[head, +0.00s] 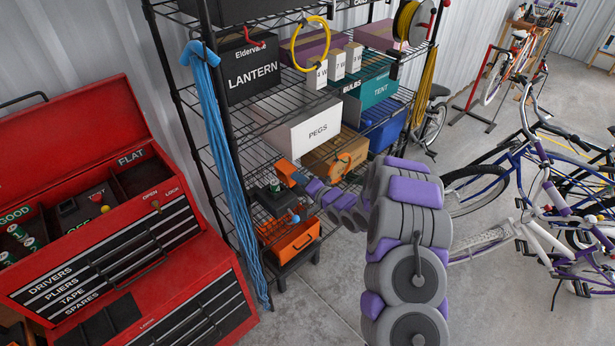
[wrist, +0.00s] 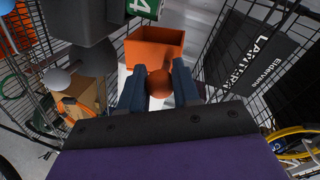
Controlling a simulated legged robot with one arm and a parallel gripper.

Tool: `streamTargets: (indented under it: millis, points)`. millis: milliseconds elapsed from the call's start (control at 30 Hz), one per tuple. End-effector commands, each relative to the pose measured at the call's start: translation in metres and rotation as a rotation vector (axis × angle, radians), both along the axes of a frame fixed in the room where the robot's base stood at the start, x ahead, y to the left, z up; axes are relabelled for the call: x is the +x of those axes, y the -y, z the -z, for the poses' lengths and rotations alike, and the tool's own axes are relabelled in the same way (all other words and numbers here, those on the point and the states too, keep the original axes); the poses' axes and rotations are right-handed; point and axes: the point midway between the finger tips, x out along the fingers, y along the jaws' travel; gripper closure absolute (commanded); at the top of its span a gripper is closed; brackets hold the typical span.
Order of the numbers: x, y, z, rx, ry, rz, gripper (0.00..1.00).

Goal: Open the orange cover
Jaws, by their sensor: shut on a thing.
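An orange box-shaped piece, which looks like the orange cover (head: 283,167), is at the end of my arm by the wire shelf in the head view. In the wrist view an orange open box shape (wrist: 155,46), apparently the same cover, lies just beyond my fingers. My gripper (wrist: 159,88) is shut on a round orange-brown knob (wrist: 159,82) between its two dark blue fingers. It also shows small in the head view (head: 298,179). Whether the knob joins the cover is not clear. A grey unit with a green tag (wrist: 85,20) is beside it.
An orange case (head: 296,243) sits below. A red tool chest (head: 165,235) stands left; bicycles (head: 540,220) stand right.

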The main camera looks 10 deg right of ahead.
Motion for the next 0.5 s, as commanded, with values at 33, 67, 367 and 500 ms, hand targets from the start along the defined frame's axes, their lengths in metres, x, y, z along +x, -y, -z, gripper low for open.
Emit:
streamTargets:
  millis: [33, 67, 367, 500]
  points:
    - [-0.0009, -0.0036, -0.0007, 0.011, -0.009, -0.008, 1.00]
    - [-0.0007, -0.0038, -0.0005, 0.017, -0.012, -0.008, 1.00]
    - [-0.0005, -0.0037, 0.0012, 0.042, -0.030, -0.010, 1.00]
    - [-0.0005, -0.0033, 0.0016, 0.043, -0.031, -0.010, 1.00]
